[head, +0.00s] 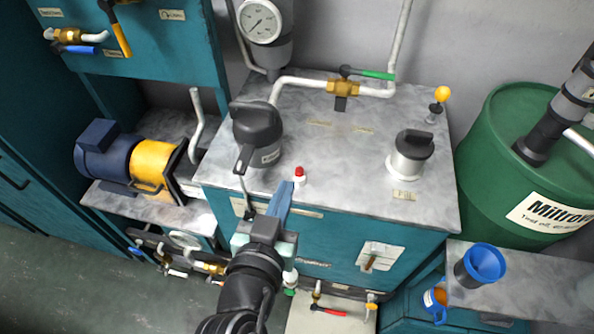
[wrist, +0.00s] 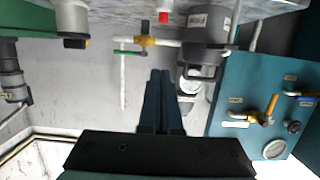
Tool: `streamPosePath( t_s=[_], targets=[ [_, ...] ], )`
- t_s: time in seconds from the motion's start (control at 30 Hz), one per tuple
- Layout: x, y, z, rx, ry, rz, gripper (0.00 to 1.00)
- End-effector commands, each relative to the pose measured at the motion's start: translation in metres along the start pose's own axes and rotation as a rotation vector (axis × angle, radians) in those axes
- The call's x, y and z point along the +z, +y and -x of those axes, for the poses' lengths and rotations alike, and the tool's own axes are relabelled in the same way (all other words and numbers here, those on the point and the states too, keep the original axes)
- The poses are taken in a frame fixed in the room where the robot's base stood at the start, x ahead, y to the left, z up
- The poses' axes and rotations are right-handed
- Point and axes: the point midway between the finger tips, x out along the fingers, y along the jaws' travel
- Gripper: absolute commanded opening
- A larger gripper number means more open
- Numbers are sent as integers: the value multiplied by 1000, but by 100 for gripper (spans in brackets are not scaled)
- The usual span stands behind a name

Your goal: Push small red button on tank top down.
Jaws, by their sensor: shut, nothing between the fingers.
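The small red button (head: 299,171) sits on a short white base near the front edge of the grey tank top (head: 335,180). It also shows at the top edge of the wrist view (wrist: 163,17). My gripper (head: 286,186) is in front of the tank, its fingertips just to the left of the button and nearer to me in the head view. Its fingers are shut and empty, and they lie side by side in the wrist view (wrist: 160,73). I see a gap between fingertips and button in the wrist view. The fingertips' height over the top is hard to tell.
A dark-capped filter (head: 257,135) stands left of the button, a filler cap (head: 410,152) to the right. A pipe with a green-handled valve (head: 345,87) runs along the back. A green drum (head: 520,150) stands at the right.

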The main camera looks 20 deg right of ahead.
Motion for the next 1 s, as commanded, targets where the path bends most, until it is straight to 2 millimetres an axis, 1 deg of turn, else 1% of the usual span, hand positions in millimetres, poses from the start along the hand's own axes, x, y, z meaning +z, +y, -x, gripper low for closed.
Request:
streamPosePath(
  t_s=[0.17,0.3,0.5,0.53,0.6,0.73,0.83,1.0],
  targets=[
    [-3,1,-28,4,2,0,0],
    [-3,1,-57,4,3,0,0],
    [-3,2,-95,3,2,0,0],
    [1,2,-98,3,0,0,0],
    [17,1,-99,2,-3,2,0],
    [31,1,-102,1,-1,1,0],
    [36,1,-103,1,0,1,0],
    [39,0,-104,-1,1,0,0]
  ],
)
